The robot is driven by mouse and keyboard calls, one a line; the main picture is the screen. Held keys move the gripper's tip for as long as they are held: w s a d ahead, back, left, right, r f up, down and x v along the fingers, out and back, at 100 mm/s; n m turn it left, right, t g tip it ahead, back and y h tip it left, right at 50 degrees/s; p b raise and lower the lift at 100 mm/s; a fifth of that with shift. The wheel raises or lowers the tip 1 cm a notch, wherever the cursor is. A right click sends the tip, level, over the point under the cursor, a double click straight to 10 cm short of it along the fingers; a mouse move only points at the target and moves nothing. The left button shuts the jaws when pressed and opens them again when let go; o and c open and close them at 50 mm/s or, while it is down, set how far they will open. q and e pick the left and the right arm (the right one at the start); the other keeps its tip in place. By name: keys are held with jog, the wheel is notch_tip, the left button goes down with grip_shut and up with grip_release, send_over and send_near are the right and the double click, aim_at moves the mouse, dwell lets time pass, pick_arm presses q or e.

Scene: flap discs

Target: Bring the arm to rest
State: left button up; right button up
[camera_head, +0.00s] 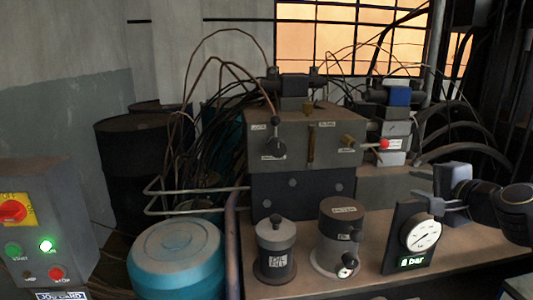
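My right arm comes in from the right edge. Its gripper (432,200) points left, just above and behind the top of the dark gauge stand (393,255). The light grey fingers are small and partly overlap the stand and a dark part beside it. I see nothing clearly held between them, and the gap between the fingers is not clear. I cannot tell whether the gripper touches the stand. My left arm and gripper are out of view.
A bench (300,288) holds two cylindrical units, a grey one (276,250) and a brown-topped one (340,240), before a valve block (305,140). A blue drum (177,262) stands to the left. A control box (70,215) with a red switch is at far left.

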jog(key=s+a+f+n+g, duration=0.3)
jog(key=s+a+f+n, duration=0.1)
jog(key=s+f, duration=0.5)
jog(key=s+a+f+n+g+y, duration=0.1)
jog(key=s+a+f+n+g, duration=0.3)
jog(key=s+f, duration=0.5)
jog(key=s+a+f+n+g, duration=0.2)
jog(key=s+a+f+n, duration=0.3)
jog(key=s, duration=0.8)
notch_tip(320, 180, up, 18)
jog(key=d+p, duration=0.1)
jog(key=p, duration=1.8)
jog(key=shift+w, duration=0.45)
